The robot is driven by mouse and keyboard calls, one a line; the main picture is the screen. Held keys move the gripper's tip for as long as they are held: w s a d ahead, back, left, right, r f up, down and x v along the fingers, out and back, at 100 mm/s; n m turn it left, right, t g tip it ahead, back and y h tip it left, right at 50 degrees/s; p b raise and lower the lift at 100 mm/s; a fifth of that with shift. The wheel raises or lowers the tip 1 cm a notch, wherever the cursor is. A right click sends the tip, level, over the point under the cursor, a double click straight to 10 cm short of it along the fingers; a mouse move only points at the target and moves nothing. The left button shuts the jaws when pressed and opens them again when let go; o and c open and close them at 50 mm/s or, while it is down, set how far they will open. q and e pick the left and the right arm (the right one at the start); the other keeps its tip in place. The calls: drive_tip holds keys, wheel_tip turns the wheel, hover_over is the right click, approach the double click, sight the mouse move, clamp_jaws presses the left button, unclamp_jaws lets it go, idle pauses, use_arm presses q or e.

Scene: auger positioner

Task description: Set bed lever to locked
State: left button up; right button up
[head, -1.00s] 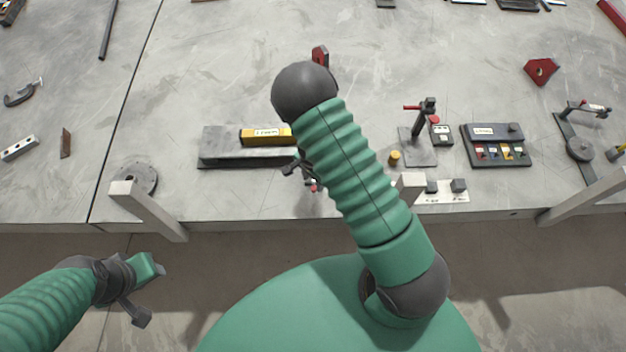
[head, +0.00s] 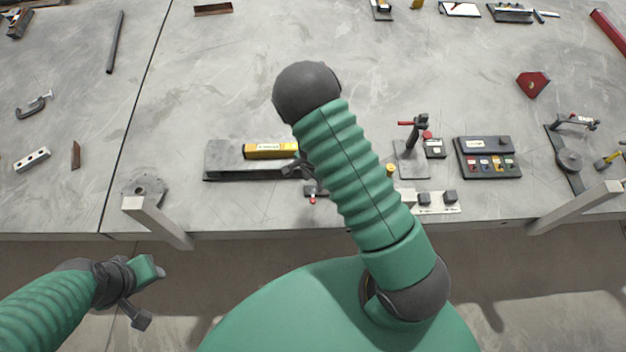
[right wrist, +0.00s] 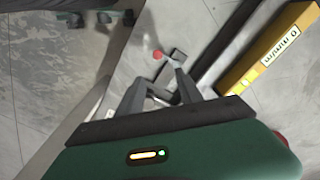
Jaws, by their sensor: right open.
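A small red-knobbed lever (head: 313,200) sits by the front end of a long grey bed block (head: 225,158) on the bench; I take it for the bed lever. In the right wrist view its red knob (right wrist: 158,55) shows beside a small dark block. Whether it is locked cannot be told. My right gripper (head: 295,168) is partly hidden by my arm in the head view. In the right wrist view its open, empty fingers (right wrist: 160,80) point toward the knob, apparently short of it. My left gripper (head: 143,290) hangs in front of the bench, away from the lever.
A yellow level (head: 270,150) lies on the bed block, close to my right gripper; it also shows in the right wrist view (right wrist: 268,62). A clamp stand (head: 411,155) and a box with coloured switches (head: 487,158) stand to the right.

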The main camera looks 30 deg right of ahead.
wheel_tip(320, 180, up, 8)
drive_tip(key=p, duration=0.6)
drive_tip(key=shift+d+f, duration=0.2)
drive_tip(key=shift+d, duration=0.05)
wheel_tip(320, 180, up, 17)
drive_tip(key=b, duration=0.2)
drive_tip(key=shift+a+f, duration=0.15)
drive_tip(key=shift+a, duration=0.05)
